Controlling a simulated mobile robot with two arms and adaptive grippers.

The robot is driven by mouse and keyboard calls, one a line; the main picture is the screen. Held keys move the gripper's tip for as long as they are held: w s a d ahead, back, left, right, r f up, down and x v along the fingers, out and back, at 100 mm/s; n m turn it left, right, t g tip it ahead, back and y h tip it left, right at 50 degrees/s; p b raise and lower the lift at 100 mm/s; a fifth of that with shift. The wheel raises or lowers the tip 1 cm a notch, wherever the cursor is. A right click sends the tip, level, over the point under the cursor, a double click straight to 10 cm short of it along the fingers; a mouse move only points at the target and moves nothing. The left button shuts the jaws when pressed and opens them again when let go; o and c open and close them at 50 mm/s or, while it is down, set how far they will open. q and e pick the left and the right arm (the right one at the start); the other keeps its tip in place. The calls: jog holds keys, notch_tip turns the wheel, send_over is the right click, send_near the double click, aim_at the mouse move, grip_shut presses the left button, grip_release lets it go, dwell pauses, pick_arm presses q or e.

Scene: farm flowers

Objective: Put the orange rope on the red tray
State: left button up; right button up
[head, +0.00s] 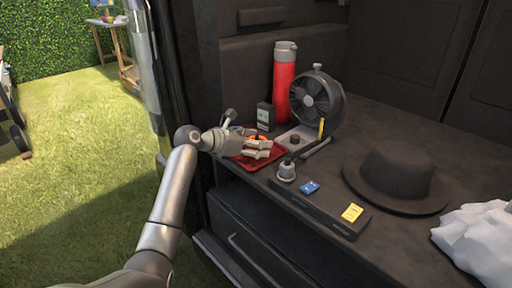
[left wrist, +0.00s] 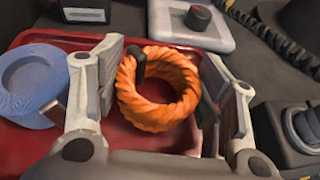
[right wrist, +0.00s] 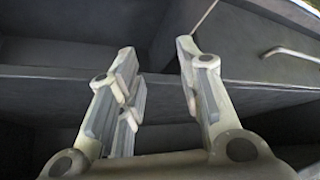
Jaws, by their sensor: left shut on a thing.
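The orange rope (left wrist: 178,112) is a coiled ring with a dark band, over the red tray (left wrist: 88,41). In the head view, the rope (head: 258,138) shows partly behind my left gripper (head: 264,149), above the tray (head: 274,161). My left gripper also shows in the left wrist view (left wrist: 165,75), shut on the rope with one finger at each side of the coil. I cannot tell whether the rope touches the tray. My right gripper (right wrist: 160,75) is open and empty in the right wrist view, facing a dark surface.
A blue roll (left wrist: 30,82) lies on the tray's left side. A small dark box (head: 265,116), red bottle (head: 284,80) and fan (head: 317,98) stand behind the tray. A corded device (head: 287,171) is close at its right. A black hat (head: 398,178) lies farther right.

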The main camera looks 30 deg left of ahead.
pick_arm(q)
jog(key=shift+f, duration=0.25)
pick_arm(e)
jog(key=shift+w+a+r+t, duration=0.2)
jog(key=shift+w+r+t, duration=0.1)
jog(key=shift+w, duration=0.2)
pick_arm(q)
jog(key=shift+f, duration=0.1)
jog(key=o, duration=1.1)
jog(key=shift+o, duration=0.2)
pick_arm(e)
jog(key=shift+w+r, duration=0.1)
jog(key=shift+w, duration=0.1)
jog(key=shift+s, duration=0.1)
